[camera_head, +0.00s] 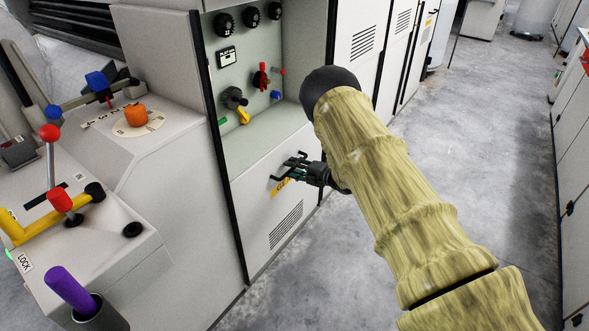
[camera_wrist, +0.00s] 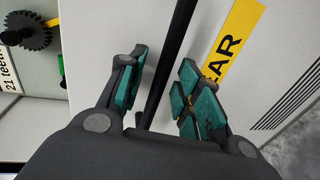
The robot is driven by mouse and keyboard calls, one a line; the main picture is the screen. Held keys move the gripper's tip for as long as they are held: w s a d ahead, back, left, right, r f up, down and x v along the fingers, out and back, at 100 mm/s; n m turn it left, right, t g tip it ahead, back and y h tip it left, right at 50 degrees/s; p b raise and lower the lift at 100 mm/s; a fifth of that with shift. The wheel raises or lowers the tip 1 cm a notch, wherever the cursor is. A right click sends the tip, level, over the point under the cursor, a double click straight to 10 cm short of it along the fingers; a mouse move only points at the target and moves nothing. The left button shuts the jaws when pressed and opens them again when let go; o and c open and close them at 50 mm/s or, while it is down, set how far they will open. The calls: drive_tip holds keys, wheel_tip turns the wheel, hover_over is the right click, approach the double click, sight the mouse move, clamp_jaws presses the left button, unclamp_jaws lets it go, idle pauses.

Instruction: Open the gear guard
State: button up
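The gear guard (camera_head: 262,215) is a pale panel below a recessed bay in the grey machine, with a yellow label and vent slots. It looks flush with the machine front. My gripper (camera_head: 297,168) is in front of its upper part, beside the label, with my arm reaching in from the right. In the wrist view my gripper (camera_wrist: 160,90) has its two teal-padded fingers apart. A thin black bar (camera_wrist: 178,40) runs between them, with gaps visible on both sides. The yellow label (camera_wrist: 236,38) ending in "AR" is right of the fingers. The bar's lower end is hidden behind my gripper.
The bay above holds a dark gear (camera_head: 233,97), knobs and a red-handled valve (camera_head: 262,76). At left, a console carries a red-ball lever (camera_head: 50,133), an orange knob (camera_head: 136,115) and a purple-handled item (camera_head: 68,287) in a cup. The floor aisle (camera_head: 480,130) at right is clear.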

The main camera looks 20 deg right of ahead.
drive_tip(key=shift+s, duration=0.1)
drive_tip(key=v, duration=1.2)
drive_tip(key=shift+f, duration=0.1)
drive_tip(key=s+a+f+m+g+h, duration=0.2)
drive_tip(key=s+f+m+h, duration=0.2)
drive_tip(key=s+f+m, duration=0.65)
drive_tip(key=s+a+f+m+g+h, duration=0.2)
drive_tip(key=s+f+m+h, duration=0.35)
drive_tip(key=s, duration=0.85)
drive_tip(key=s+a+f+m+g, duration=0.2)
drive_tip(key=s+m, duration=0.1)
drive_tip(key=s, duration=0.4)
drive_tip(key=s+a+f+m+g, duration=0.1)
drive_tip(key=s+f+m+g, duration=0.15)
drive_tip(key=s, duration=0.35)
drive_tip(key=s+a+r+m+g, duration=0.1)
drive_tip(key=s+a+m+g, duration=0.1)
drive_tip(key=s, duration=0.6)
drive_tip(key=s+a+m+g, duration=0.2)
drive_tip(key=s, duration=0.6)
wheel_tip(320, 180, up, 18)
drive_tip(key=p, duration=1.8)
drive_tip(key=shift+r, duration=0.15)
